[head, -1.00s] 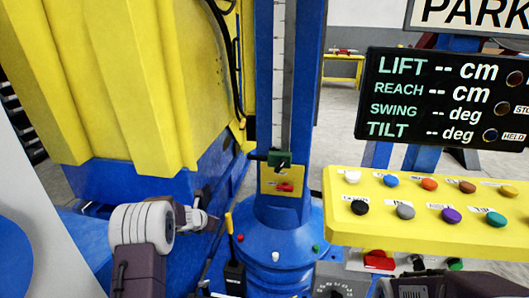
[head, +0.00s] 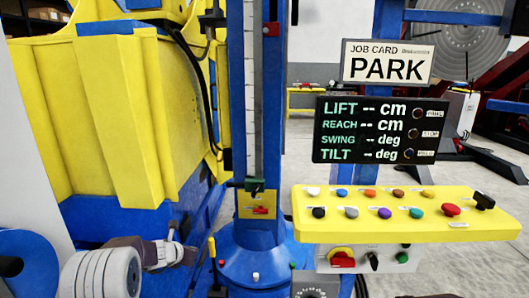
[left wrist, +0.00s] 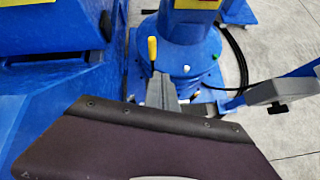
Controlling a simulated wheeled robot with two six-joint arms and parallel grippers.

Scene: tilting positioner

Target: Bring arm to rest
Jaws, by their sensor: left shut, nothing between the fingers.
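A job card (head: 388,63) reads PARK. Below it a black display (head: 380,130) lists LIFT, REACH, SWING and TILT, each with dashes instead of numbers. A yellow control panel (head: 299,229) carries two rows of coloured buttons, a red mushroom button (head: 450,210) and a black switch (head: 484,202). The blue column (head: 237,90) has a scale strip and a green pointer (head: 255,185). My left gripper (head: 180,249) is shut and empty, low at the left, apart from the panel. It also shows in the left wrist view (left wrist: 160,90), near the column's round base (left wrist: 185,55).
A large yellow and blue machine body (head: 115,120) fills the left side. A yellow-tipped lever (head: 212,248) stands beside the column base. A red rotary switch (head: 343,259) sits below the panel.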

